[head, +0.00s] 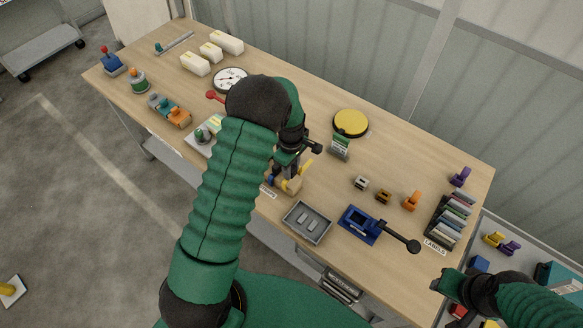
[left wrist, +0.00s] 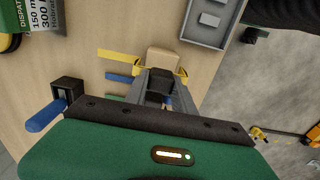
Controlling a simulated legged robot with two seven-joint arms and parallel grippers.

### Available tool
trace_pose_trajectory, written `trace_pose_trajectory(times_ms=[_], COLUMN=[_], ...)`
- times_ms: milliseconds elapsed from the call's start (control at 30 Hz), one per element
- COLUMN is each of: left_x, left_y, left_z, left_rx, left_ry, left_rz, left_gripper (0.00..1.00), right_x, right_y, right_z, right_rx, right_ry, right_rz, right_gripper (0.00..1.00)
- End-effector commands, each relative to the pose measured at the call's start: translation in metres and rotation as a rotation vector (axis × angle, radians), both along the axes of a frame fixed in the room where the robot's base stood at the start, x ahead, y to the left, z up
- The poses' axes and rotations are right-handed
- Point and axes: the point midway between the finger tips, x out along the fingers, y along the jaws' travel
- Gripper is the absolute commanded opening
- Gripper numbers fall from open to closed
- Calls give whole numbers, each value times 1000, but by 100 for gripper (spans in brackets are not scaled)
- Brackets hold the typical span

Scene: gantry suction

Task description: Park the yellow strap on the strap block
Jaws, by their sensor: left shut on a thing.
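The yellow strap (left wrist: 118,55) shows in the left wrist view, with one end reaching left and a bent part right of the fingers. My left gripper (left wrist: 160,76) is shut on it, beside a tan block (left wrist: 163,58) that looks like the strap block. A blue strap (left wrist: 118,77) and a green strap (left wrist: 115,97) lie beside the fingers. In the head view the left gripper (head: 285,174) hangs over the block (head: 295,187), and the yellow strap (head: 304,169) shows partly. The fingers hide the strap's middle, so its contact with the block is unclear. My right gripper (head: 446,285) is at the lower right.
A grey tray (head: 307,223) and a blue device with a black-knobbed lever (head: 360,225) stand near the front edge. A green card (head: 340,147) and a yellow round disc (head: 350,123) are behind. A label rack (head: 450,221) stands right.

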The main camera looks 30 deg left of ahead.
Motion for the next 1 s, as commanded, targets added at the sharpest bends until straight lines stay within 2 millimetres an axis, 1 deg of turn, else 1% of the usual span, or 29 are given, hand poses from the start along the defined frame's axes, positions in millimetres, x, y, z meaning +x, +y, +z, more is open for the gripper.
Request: trace_pose_trajectory(times_ms=[1000], left_x=[0], left_y=[0], left_z=[-26], left_rx=[0], left_ry=[0], left_rz=[0], left_gripper=[0], right_x=[0], right_y=[0], right_z=[-17], right_rx=[0], right_ry=[0], right_rz=[0], right_gripper=[38])
